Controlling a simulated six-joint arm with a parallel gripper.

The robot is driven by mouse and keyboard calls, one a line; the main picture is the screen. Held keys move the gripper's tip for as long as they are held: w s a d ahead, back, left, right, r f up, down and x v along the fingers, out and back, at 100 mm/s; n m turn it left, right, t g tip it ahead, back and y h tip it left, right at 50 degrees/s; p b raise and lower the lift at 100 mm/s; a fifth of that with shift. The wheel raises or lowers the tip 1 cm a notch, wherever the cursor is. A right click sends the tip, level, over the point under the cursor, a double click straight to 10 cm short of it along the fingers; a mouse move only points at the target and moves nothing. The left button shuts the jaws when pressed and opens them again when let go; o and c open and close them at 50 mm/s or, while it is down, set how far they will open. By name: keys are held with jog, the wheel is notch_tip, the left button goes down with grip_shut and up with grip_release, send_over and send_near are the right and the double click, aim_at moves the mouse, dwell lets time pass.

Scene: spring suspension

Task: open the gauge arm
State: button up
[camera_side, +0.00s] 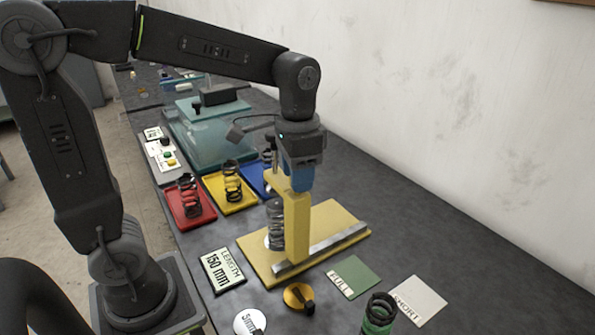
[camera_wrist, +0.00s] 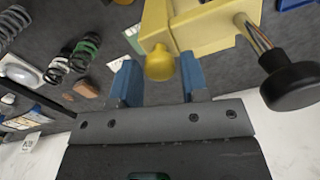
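The yellow gauge stands on a yellow base plate (camera_side: 343,222) with a metal rail in the side view. Its upright yellow post (camera_side: 297,228) rises under my gripper (camera_side: 297,183). A coil spring (camera_side: 275,232) stands on the plate just left of the post. In the wrist view, a round yellow knob (camera_wrist: 160,63) on the yellow gauge part (camera_wrist: 205,27) lies between the blue fingers of my gripper (camera_wrist: 158,79). The fingers are apart, with a narrow gap seen on each side of the knob. My gripper hides the top of the gauge in the side view.
Red (camera_side: 188,216), yellow (camera_side: 222,199) and blue (camera_side: 255,181) trays stand left of the gauge. A length display (camera_side: 222,270), a green FULL card (camera_side: 354,277) and a SHORT card (camera_side: 418,301) lie in front. A black knob (camera_wrist: 291,81) sits right of my fingers in the wrist view.

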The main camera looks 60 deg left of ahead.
grip_shut()
jog(key=w, duration=1.4)
jog(key=shift+w, duration=0.15)
jog(key=shift+o, duration=1.6)
grip_release()
jog(key=shift+r, duration=0.1)
notch_tip(320, 180, up, 14)
jog(key=shift+f, duration=0.2)
